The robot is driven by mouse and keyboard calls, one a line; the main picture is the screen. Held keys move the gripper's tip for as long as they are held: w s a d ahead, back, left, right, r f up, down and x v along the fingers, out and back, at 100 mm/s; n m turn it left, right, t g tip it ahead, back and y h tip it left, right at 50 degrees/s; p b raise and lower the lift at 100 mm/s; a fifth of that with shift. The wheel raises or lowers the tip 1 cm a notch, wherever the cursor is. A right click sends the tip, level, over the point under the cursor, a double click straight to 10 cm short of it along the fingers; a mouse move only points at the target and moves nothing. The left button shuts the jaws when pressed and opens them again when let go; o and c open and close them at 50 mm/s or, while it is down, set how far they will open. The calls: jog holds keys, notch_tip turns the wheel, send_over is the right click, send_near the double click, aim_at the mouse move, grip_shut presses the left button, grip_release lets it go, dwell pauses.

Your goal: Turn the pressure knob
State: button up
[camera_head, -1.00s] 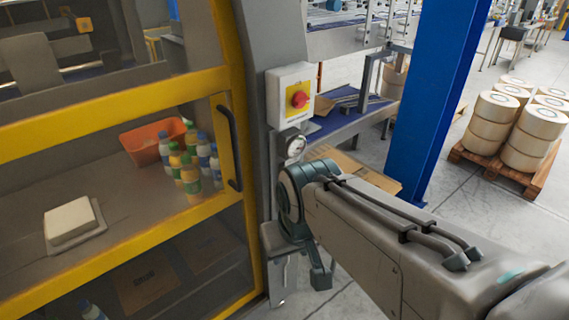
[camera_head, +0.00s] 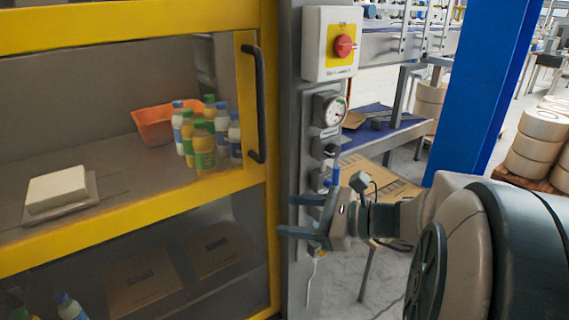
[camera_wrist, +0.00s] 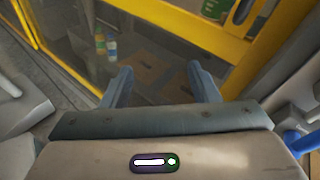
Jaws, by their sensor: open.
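The pressure gauge (camera_head: 331,110) is a round white dial on the grey machine column. A small dark knob (camera_head: 331,150) sits just below it and looks like the pressure knob. Its marking is too small to read. My gripper (camera_head: 287,215) is open and empty in front of the column, lower than the knob, with its fingers pointing left. In the wrist view, my gripper (camera_wrist: 160,82) shows two spread blue-grey fingers with nothing between them. I cannot make out the knob in that view.
A red switch (camera_head: 345,46) on a white-yellow box is above the gauge. A blue fitting (camera_head: 333,178) is below the knob. The yellow-framed door (camera_head: 262,140) with a dark handle (camera_head: 256,104) is left. A blue post (camera_head: 485,90) stands right.

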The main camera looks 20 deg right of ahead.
jog(key=w+d+f+m+t+b, duration=0.35)
jog(key=d+m+t, duration=0.2)
jog(key=d, duration=0.25)
jog(key=m+t+h+b, duration=0.6)
jog(key=m+t, duration=0.1)
jog(key=m, duration=0.1)
send_near(336, 154)
jog(key=b+x, duration=0.1)
jog(key=x, duration=0.7)
jog(key=shift+w+r, duration=0.15)
jog(key=shift+n, duration=0.25)
jog(key=c, duration=1)
